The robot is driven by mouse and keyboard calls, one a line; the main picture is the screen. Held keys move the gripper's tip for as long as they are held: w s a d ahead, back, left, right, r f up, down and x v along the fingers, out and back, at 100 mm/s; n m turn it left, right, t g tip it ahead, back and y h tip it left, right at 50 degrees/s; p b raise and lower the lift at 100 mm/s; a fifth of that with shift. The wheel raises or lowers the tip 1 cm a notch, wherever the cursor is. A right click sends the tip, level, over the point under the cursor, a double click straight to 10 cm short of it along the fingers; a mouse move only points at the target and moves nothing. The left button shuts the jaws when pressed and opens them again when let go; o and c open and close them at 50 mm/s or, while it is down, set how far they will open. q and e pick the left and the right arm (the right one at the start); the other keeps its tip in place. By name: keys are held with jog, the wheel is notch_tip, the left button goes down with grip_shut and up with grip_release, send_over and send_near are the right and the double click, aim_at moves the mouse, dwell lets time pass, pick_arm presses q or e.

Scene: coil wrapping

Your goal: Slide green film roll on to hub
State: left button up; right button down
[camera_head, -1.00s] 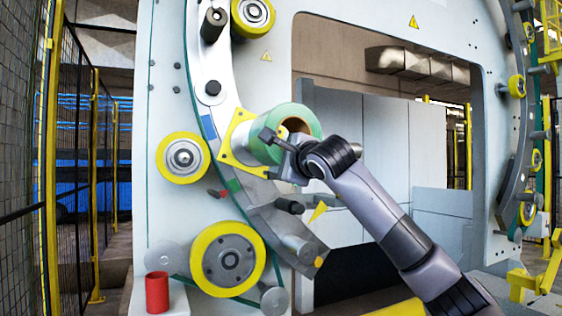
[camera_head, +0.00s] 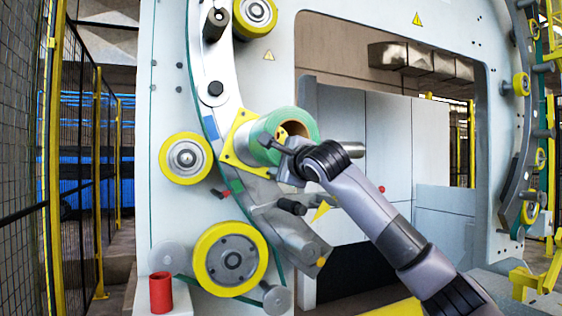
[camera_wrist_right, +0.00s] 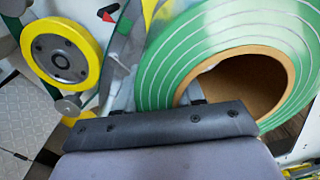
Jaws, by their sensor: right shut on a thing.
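The green film roll (camera_head: 306,122), with a brown cardboard core, is level, its open end turned toward me. Its far end is close against a yellow square plate (camera_head: 235,152) on the curved machine arm. The hub itself is hidden by the roll, so I cannot tell how far the roll is on it. My right gripper (camera_head: 279,144) is shut on the roll's near rim at the lower left. In the right wrist view the green face and core (camera_wrist_right: 255,88) lie just beyond my dark gripper bar (camera_wrist_right: 165,124). My left gripper is not in view.
A yellow roller (camera_head: 186,159) and a larger yellow wheel (camera_head: 230,260) are left of and below the roll. A dark peg (camera_head: 292,206) sticks out below it. A red cylinder (camera_head: 160,292) stands on a pedestal. The frame's opening at right has free room.

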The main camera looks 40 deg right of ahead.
pick_arm(q)
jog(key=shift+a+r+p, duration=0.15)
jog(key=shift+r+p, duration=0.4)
jog(key=shift+p, duration=0.05)
pick_arm(e)
jog(key=shift+w+d+r, duration=0.15)
jog(key=shift+w, duration=0.3)
jog(key=shift+w+d+r, duration=0.1)
jog(key=shift+w+r, duration=0.05)
jog(key=shift+w, duration=0.25)
pick_arm(q)
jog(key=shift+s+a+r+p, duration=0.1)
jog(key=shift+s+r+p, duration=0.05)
jog(key=shift+p, duration=0.3)
pick_arm(e)
jog(key=shift+w+d, duration=0.2)
jog(key=shift+w, duration=0.35)
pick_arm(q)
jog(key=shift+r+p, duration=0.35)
pick_arm(e)
jog(key=shift+w+d, duration=0.15)
jog(key=shift+w, duration=0.3)
pick_arm(q)
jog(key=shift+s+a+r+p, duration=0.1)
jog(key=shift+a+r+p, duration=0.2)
jog(key=shift+p, duration=0.35)
pick_arm(e)
jog(key=shift+x, duration=0.8)
